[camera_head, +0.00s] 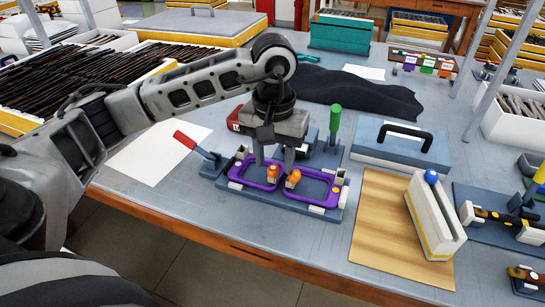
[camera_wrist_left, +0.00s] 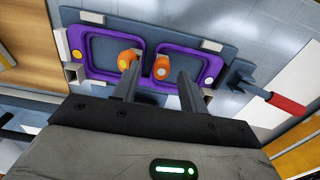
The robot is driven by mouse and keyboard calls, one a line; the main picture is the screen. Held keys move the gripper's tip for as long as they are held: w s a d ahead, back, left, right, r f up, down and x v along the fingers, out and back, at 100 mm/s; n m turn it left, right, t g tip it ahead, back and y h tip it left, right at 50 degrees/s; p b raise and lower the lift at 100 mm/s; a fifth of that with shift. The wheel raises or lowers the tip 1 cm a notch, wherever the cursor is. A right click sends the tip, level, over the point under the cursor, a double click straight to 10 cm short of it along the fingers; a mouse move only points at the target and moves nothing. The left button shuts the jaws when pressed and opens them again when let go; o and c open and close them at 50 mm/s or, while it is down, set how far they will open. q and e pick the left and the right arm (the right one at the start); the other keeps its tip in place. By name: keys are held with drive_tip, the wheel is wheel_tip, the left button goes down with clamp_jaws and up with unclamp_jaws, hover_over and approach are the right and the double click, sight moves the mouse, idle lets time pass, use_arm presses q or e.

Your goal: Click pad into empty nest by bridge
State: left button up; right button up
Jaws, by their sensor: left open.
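A purple eyeglass frame (camera_head: 262,184) lies in a blue-grey fixture (camera_head: 325,212), held at its edges by pale blocks. Two orange parts with pale round spots, a left one (camera_head: 272,173) and a right one (camera_head: 293,179), sit by the bridge. I cannot tell which is a pad or which nest is empty. My left gripper (camera_head: 275,162) points down over the bridge with its fingers apart. In the left wrist view one orange part (camera_wrist_left: 161,68) shows between the fingers and the other (camera_wrist_left: 127,59) beside a fingertip; contact is unclear. My right gripper is out of view.
A red-handled toggle clamp (camera_head: 186,141) stands left of the fixture and a green-handled tool (camera_head: 335,118) behind it. A blue-grey case (camera_head: 400,148) with a black handle is behind right. A wooden board (camera_head: 385,225) with a white block (camera_head: 433,215) lies to the right.

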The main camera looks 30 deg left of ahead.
use_arm(q)
drive_tip(key=shift+r+p, duration=1.5)
drive_tip(key=shift+r, duration=1.35)
